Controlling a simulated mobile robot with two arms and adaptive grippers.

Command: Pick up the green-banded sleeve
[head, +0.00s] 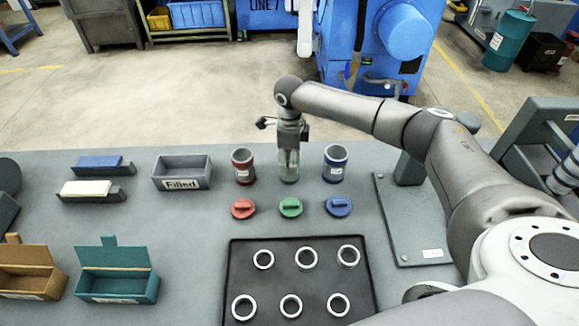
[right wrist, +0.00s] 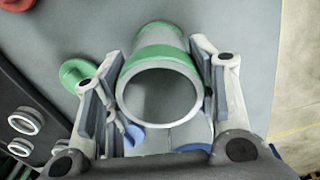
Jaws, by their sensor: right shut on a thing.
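The green-banded sleeve (right wrist: 162,62) is a grey hollow cylinder with a green band and green base, seen from above its open mouth in the right wrist view. My right gripper (head: 289,165) is shut on it, with one finger on each side of the wall. In the head view the gripper covers most of the green-banded sleeve, which stands between the red-banded sleeve (head: 243,166) and the blue-banded sleeve (head: 335,163). I cannot tell whether its base touches the table. My left gripper does not show.
Red (head: 243,208), green (head: 290,207) and blue (head: 338,206) lids lie in front of the sleeves. A black tray (head: 277,276) holds several rings. A grey bin marked Filled (head: 183,173) stands left. A grey plate (head: 412,220) lies right.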

